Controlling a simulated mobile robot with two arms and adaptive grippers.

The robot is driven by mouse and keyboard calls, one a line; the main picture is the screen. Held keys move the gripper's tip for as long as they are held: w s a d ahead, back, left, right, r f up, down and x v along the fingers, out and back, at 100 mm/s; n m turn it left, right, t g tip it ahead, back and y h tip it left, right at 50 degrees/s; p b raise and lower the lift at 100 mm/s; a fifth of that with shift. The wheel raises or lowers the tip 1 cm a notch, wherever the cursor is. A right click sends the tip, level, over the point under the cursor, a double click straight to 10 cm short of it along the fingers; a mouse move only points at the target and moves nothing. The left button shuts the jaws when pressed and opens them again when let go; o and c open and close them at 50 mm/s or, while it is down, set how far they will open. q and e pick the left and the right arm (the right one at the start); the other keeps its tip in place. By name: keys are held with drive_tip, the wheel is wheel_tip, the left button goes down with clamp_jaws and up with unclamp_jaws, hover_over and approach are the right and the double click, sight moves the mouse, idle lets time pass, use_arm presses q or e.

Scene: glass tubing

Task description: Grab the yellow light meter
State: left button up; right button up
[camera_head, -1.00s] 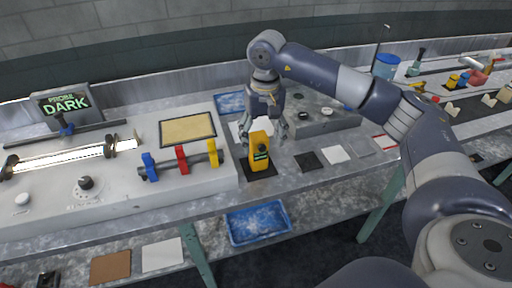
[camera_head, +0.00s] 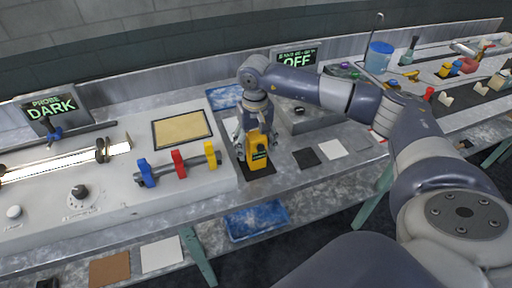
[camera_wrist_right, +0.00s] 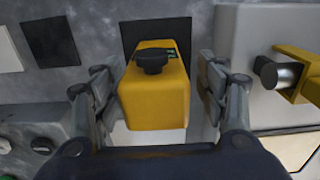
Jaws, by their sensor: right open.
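The yellow light meter (camera_head: 257,153) stands upright on a black square mat (camera_head: 262,170) on the bench, beside the right end of the grey console. It has a small dark display with green marks and a black knob. My right gripper (camera_head: 256,142) is directly behind and around it, coming down from above. In the right wrist view the meter (camera_wrist_right: 155,92) sits between the two fingers of the right gripper (camera_wrist_right: 158,90), with a narrow gap on each side. The gripper is open. My left gripper is not in view.
The grey console (camera_head: 110,190) at left carries blue, red and yellow clamps (camera_head: 178,163) close to the meter. Black, white and grey square mats (camera_head: 306,158) lie to its right. A blue tray (camera_head: 257,221) is on the lower shelf. A blue cup (camera_head: 378,58) stands farther right.

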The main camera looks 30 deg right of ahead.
sight(256, 152)
drive_tip(key=shift+d+f+p, duration=0.2)
drive_tip(key=shift+f+p, duration=0.25)
drive_tip(key=shift+f, duration=1.35)
drive_tip(key=c, duration=1.2)
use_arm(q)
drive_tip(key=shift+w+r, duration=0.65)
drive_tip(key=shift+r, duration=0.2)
use_arm(e)
drive_tip(key=shift+c, duration=0.2)
drive_tip(key=shift+r, duration=0.1)
